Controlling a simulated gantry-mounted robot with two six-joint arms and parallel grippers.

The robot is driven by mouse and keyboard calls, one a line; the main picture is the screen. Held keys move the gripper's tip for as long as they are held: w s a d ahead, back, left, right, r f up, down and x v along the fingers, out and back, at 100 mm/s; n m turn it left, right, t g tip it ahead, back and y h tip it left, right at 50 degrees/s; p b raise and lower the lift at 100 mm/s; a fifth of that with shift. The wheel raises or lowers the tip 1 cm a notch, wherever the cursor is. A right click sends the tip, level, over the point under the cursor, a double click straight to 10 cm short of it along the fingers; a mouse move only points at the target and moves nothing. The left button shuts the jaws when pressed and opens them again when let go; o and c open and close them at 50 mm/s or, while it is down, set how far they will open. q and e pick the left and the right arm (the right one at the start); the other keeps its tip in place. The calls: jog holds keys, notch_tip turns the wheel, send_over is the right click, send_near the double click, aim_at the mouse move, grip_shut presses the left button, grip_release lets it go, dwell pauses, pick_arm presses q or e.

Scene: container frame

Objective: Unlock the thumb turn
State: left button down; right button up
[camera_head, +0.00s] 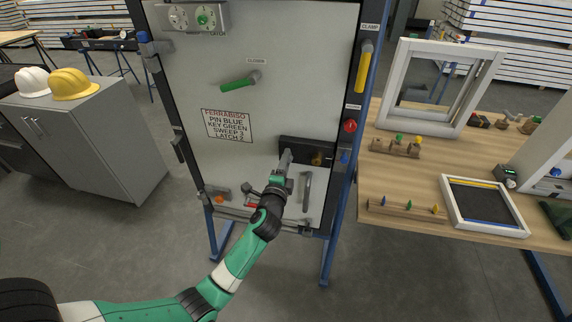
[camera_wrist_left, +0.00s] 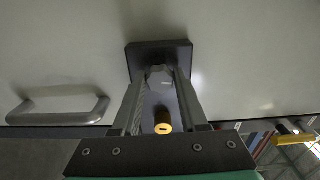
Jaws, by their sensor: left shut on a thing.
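My left gripper (camera_head: 286,155) reaches the dark lock plate (camera_head: 293,146) low on the grey door panel (camera_head: 280,110). It is shut on the thumb turn, which the fingers mostly hide. In the left wrist view, the gripper's fingertips (camera_wrist_left: 161,72) close over a small grey piece, the thumb turn (camera_wrist_left: 165,81), in front of the dark plate (camera_wrist_left: 160,48). A brass key cylinder (camera_head: 317,159) sits on the same plate, right of the fingers. It shows between the fingers in the wrist view (camera_wrist_left: 163,121). My right gripper is out of view.
A grey pull handle (camera_head: 306,192) is right of my wrist. A green lever (camera_head: 239,83), a yellow clamp handle (camera_head: 363,66) and a red knob (camera_head: 350,126) are higher up. A wooden bench (camera_head: 400,180) stands right; free floor lies in front.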

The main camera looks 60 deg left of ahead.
pick_arm(q)
jog(key=shift+n+b, duration=0.35)
jog(key=shift+n, duration=0.55)
jog(key=shift+c, duration=2.2)
grip_release()
jog(key=p+v, duration=0.1)
jog(key=v, duration=1)
jog(key=shift+s+d+p, duration=0.2)
jog(key=shift+d+p, duration=0.1)
jog(key=shift+p, duration=0.05)
